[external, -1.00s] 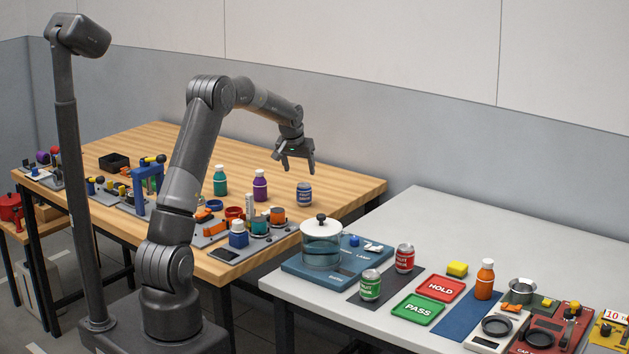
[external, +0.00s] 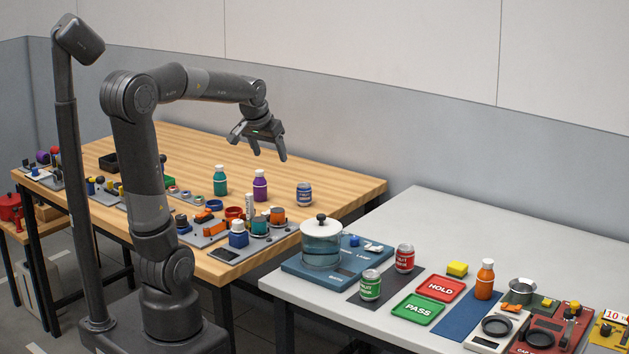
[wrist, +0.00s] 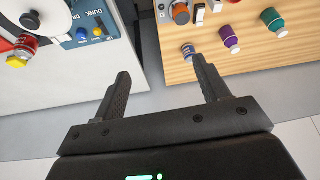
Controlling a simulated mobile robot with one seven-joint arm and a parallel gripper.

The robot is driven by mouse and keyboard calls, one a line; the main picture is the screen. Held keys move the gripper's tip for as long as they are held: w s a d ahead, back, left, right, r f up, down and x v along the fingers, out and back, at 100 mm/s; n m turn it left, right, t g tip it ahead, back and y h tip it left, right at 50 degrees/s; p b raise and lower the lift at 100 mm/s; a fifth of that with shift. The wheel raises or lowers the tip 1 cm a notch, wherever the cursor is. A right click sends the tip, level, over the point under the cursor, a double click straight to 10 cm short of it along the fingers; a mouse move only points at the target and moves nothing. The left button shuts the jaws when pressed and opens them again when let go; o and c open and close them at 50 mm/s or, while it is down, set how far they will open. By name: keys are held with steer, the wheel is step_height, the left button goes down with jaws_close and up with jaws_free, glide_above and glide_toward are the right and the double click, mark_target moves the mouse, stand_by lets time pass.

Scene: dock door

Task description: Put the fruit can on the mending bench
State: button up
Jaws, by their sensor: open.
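Three cans are in the external view. A red can (external: 404,258) and a green can (external: 370,285) stand on the grey-white table (external: 430,215). The red and green labels seem to read fruit; the blue can's label is too small to read. My gripper (external: 270,154) is open and empty, above the wooden bench, up and left of the blue can. I cannot tell which surface is the mending bench.
Green (external: 220,180) and purple (external: 260,185) bottles stand left of the blue can. A lidded pot (external: 321,242) is at the table's left. Red HOLD (external: 440,288) and green PASS (external: 418,309) pads lie beside the cans. A gap separates the two surfaces.

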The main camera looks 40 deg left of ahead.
steer(key=s+d+f, duration=0.1)
steer(key=s+d, duration=0.1)
steer(key=s, duration=0.7)
steer(key=s+d+f+m+h, duration=0.1)
steer(key=s+f, duration=0.1)
steer(key=s, duration=0.7)
steer(key=shift+s+d+f, duration=0.2)
steer(key=shift+d, duration=0.15)
